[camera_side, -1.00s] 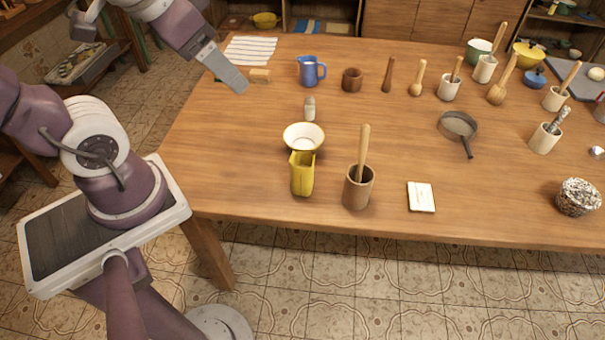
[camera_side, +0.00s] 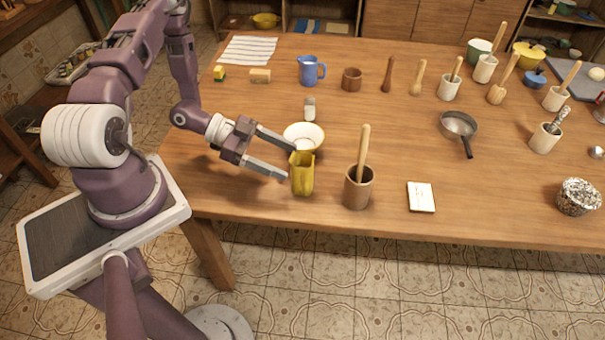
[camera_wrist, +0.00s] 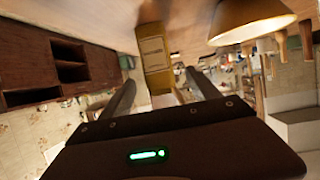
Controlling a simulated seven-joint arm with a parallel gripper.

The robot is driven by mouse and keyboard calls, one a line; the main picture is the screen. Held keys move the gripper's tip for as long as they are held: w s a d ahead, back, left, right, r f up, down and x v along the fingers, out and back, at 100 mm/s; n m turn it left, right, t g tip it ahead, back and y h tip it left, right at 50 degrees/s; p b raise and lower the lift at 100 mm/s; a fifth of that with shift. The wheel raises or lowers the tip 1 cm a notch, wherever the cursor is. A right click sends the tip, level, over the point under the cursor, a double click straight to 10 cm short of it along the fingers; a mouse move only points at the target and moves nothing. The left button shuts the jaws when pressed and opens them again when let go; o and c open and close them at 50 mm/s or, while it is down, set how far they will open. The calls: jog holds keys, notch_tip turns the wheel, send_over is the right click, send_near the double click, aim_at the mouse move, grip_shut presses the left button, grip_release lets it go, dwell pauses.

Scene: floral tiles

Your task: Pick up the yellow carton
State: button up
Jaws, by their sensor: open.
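The yellow carton (camera_side: 302,175) stands upright near the front edge of the table. In the wrist view the carton (camera_wrist: 154,62) shows ahead, between the two fingers. My gripper (camera_side: 289,163) is open and low over the table at the carton's left side. Its fingers point right, the far one near the bowl and the near one close to the carton's lower left. Whether a finger touches the carton cannot be told. In the wrist view my gripper (camera_wrist: 163,84) is empty.
A wooden mortar (camera_side: 357,190) with a tall pestle stands to the right. A small shaker (camera_side: 310,107) is behind the bowl. The table's front left is clear.

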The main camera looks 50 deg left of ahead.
aim_at(303, 167)
jog(key=x, duration=0.5)
jog(key=shift+w+d, duration=0.2)
jog(key=shift+d, duration=0.15)
jog(key=c, duration=1.3)
jog(key=shift+c, duration=0.2)
notch_tip(303, 167, up, 10)
